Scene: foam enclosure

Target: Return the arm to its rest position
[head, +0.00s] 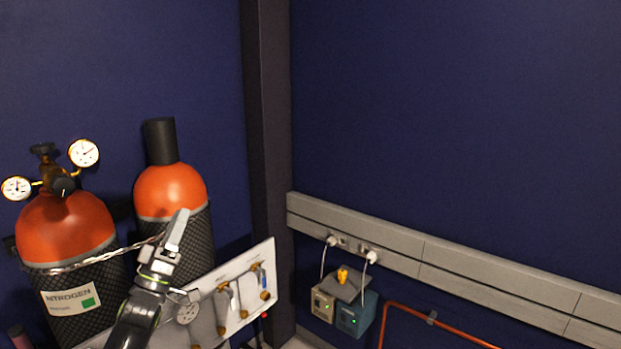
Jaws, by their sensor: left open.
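My left arm (138,318) comes in at the bottom left, black with a thin green ring. Its gripper (183,264) is open, with one light grey finger pointing up and the other to the right. I see nothing between the fingers. It shows in front of the rear gas cylinder (170,190) and the white valve panel (238,276); whether it touches either I cannot tell. My right gripper is not in view.
An orange-topped nitrogen cylinder (65,228) with two gauges stands at the left, with a chain (95,259) across it. Two small boxes (355,315) plug into the grey wall trunking (390,245). A copper pipe (440,325) runs at lower right. The blue wall is bare above.

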